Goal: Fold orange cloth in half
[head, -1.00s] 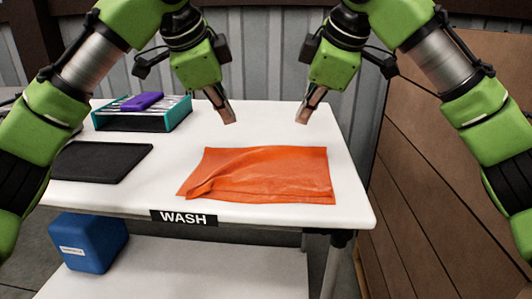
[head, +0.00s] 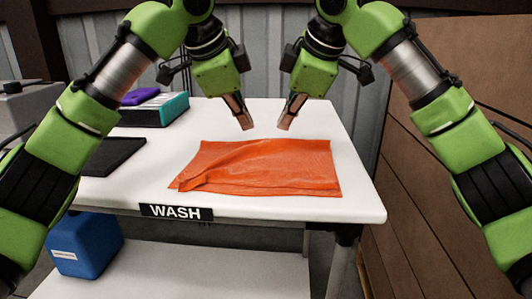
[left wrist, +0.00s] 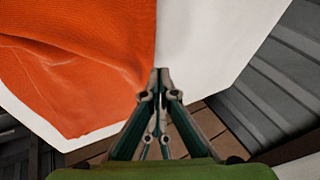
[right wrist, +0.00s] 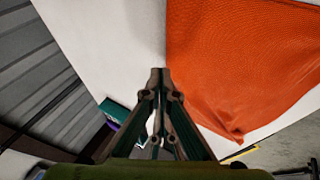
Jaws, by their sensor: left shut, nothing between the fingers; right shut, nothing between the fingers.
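The orange cloth (head: 262,168) lies on the white table, roughly rectangular, with a diagonal crease and a skewed lower left corner. It shows at the upper left of the left wrist view (left wrist: 75,65) and at the right of the right wrist view (right wrist: 240,65). My left gripper (head: 247,127) is shut and empty above the table by the cloth's far edge. My right gripper (head: 283,127) is shut and empty beside it, a small gap to the right. Both sets of fingertips look apart from the cloth.
The white table (head: 355,190) has bare room right of the cloth and behind it. A black flat pad (head: 113,156) and a teal-sided tray (head: 160,112) with a purple item (head: 140,97) are at the left. A blue box (head: 85,245) sits below. A wooden wall stands right.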

